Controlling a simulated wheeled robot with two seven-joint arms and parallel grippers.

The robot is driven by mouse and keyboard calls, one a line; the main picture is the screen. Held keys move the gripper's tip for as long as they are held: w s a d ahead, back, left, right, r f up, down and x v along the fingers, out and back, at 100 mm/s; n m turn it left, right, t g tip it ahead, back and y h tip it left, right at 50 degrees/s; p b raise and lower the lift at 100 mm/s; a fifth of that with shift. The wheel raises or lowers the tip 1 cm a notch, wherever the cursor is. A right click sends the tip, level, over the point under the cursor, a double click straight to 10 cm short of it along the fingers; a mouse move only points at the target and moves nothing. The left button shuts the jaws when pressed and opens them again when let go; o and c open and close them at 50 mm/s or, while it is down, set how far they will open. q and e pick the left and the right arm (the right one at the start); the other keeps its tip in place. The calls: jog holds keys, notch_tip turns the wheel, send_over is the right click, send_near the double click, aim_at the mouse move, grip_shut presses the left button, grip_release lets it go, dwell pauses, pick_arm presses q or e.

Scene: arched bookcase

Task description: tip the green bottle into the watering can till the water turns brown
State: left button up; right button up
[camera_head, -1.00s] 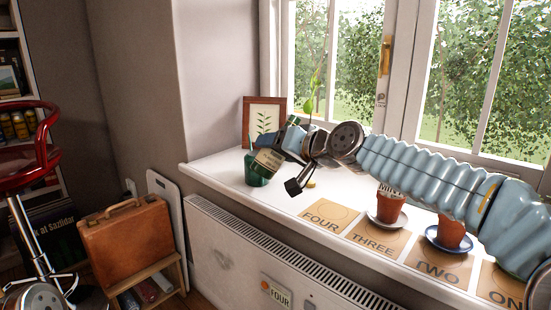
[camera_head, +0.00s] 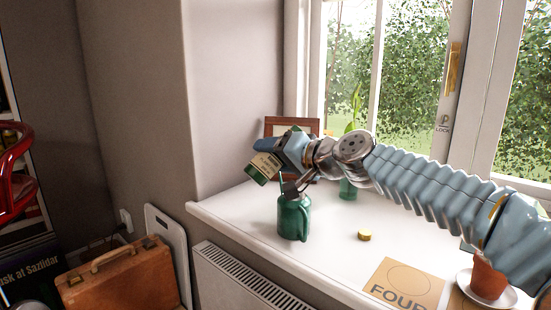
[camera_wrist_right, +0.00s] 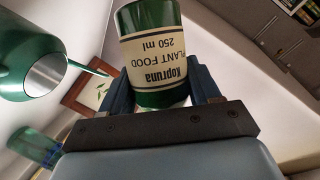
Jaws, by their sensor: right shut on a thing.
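The green bottle (camera_head: 263,169) has a cream plant food label and is tilted in the air. My right gripper (camera_head: 277,152) is shut on it. The bottle and its upside-down label also show in the right wrist view (camera_wrist_right: 152,50). The green watering can (camera_head: 293,217) stands upright on the white windowsill, below and slightly right of the bottle, apart from it. In the right wrist view the can (camera_wrist_right: 22,70) is at the left with its round opening visible. The water's colour cannot be made out. My left gripper is out of view.
A yellow cap (camera_head: 364,235) lies on the sill (camera_head: 335,255). A green glass with a plant (camera_head: 348,190) stands behind my right arm, near a framed picture (camera_head: 292,126). A card marked FOUR (camera_head: 405,283) and a potted saucer (camera_head: 487,286) are at right.

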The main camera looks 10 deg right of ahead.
aim_at(267, 172)
jog(key=shift+s+a+f+m+y+b, duration=0.1)
jog(key=shift+a+f+m+y+b, duration=0.15)
jog(key=shift+f+m+b, duration=0.55)
jog(key=shift+a+f+m+y+b, duration=0.15)
jog(key=shift+f+b, duration=0.4)
jog(key=shift+b, duration=0.7)
jog(key=shift+s+a+f+m+y+b, duration=0.15)
jog(key=shift+f+m+y+b, duration=0.15)
jog(key=shift+f+m+b, duration=0.55)
jog(key=shift+a+r+t+b, duration=0.15)
jog(key=shift+t+b, duration=0.15)
jog(key=shift+b, duration=0.25)
jog(key=shift+m+b, duration=0.4)
jog(key=shift+b, duration=0.1)
jog(key=shift+a+r+m+y+b, duration=0.1)
jog(key=shift+r+m+y+b, duration=0.25)
jog(key=shift+m+b, duration=0.3)
jog(key=shift+t, duration=0.3)
